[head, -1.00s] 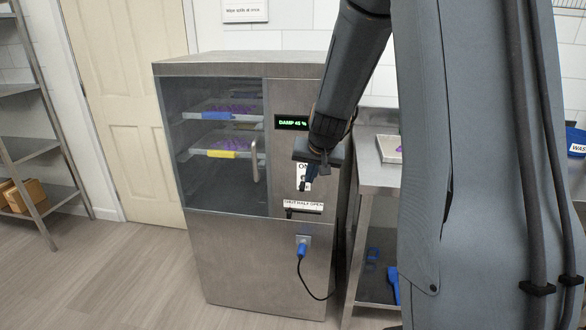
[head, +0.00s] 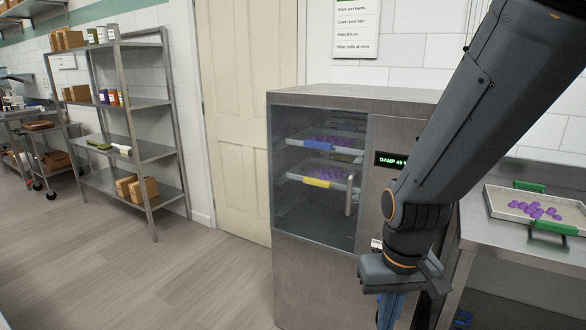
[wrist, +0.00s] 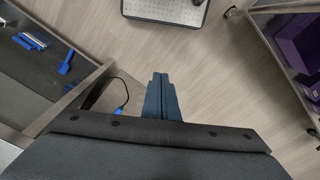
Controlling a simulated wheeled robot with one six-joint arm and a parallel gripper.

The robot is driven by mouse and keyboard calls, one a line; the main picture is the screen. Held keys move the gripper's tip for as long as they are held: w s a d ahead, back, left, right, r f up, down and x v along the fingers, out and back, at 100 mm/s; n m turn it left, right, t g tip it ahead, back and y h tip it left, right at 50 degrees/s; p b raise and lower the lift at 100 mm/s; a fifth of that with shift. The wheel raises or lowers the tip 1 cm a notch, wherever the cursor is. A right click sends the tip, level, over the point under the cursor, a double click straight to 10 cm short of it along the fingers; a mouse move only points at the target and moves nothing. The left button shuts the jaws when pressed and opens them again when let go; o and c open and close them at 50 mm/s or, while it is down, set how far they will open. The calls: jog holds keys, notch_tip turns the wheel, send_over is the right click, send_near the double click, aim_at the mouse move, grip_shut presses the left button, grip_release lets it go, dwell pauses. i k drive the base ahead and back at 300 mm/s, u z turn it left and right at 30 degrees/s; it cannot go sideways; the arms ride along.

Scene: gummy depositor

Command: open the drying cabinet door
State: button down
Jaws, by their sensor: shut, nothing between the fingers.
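The drying cabinet (head: 300,282) is a steel box with a glass door (head: 290,217) on its left front, and the door looks shut. A vertical handle (head: 348,195) stands on the door's right edge. Trays with purple gummies show behind the glass. A green display (head: 391,160) reads damp, partly covered by my arm. My gripper (head: 390,310) hangs low in front of the cabinet's right side, right of and below the handle and apart from it. In the wrist view its fingers (wrist: 161,95) are together and empty, pointing over the floor.
A steel table (head: 482,235) at the right holds a tray (head: 496,212) of purple gummies with green grips. A shelf rack (head: 150,152) stands left, past a cream door (head: 236,110). The floor (head: 150,270) before the cabinet's left is clear. A blue plug (wrist: 121,112) shows near the cabinet.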

aim_at(349, 210)
jog(key=z, duration=1.95)
jog(key=k, duration=0.95)
jog(key=u, duration=1.05)
jog(key=i, duration=0.5)
jog(key=z, duration=0.1)
